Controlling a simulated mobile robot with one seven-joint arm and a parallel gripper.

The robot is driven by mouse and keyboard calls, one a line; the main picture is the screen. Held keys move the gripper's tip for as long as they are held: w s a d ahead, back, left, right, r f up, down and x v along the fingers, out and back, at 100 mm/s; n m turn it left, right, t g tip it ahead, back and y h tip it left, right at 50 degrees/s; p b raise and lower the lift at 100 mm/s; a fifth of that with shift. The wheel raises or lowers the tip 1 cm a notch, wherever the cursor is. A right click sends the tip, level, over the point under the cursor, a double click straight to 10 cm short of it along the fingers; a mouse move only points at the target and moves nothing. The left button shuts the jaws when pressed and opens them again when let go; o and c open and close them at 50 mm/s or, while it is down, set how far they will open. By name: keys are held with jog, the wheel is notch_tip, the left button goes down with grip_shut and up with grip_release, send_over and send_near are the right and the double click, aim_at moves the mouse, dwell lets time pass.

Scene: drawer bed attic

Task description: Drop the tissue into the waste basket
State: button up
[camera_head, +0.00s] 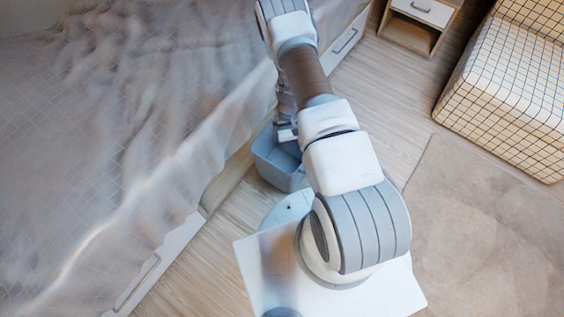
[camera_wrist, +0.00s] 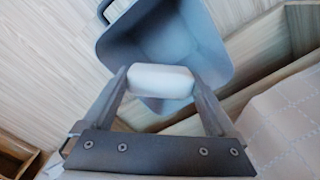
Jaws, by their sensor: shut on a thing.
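My gripper (camera_wrist: 160,84) is shut on a white rounded block, the tissue (camera_wrist: 160,81), in the wrist view. The tissue sits between the two fingertips. The grey-blue waste basket (camera_wrist: 206,22) is behind the tissue in that view, with its open mouth facing the camera. The tissue overlaps the basket's near rim in the picture; its exact height over the basket cannot be told. In the head view the waste basket (camera_head: 268,160) stands on the floor beside the bed, partly hidden by my arm. The tissue cannot be made out in the head view.
The bed (camera_head: 110,120) with a pale cover and drawers lies left of the basket. A checked armchair (camera_head: 515,80) and a small bedside cabinet (camera_head: 420,18) are at the upper right. A beige rug (camera_head: 480,230) lies at the right. Wood floor (camera_head: 385,95) is clear between them.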

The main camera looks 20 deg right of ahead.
notch_tip(320, 180, down, 6)
jog(key=b, duration=0.4)
jog(key=shift+f, duration=0.25)
jog(key=shift+s+d, duration=0.1)
jog(key=o, duration=1)
jog(key=shift+c, duration=0.2)
jog(key=shift+r, duration=0.15)
notch_tip(320, 180, up, 17)
jog(key=p, duration=0.6)
jog(key=shift+r, duration=0.1)
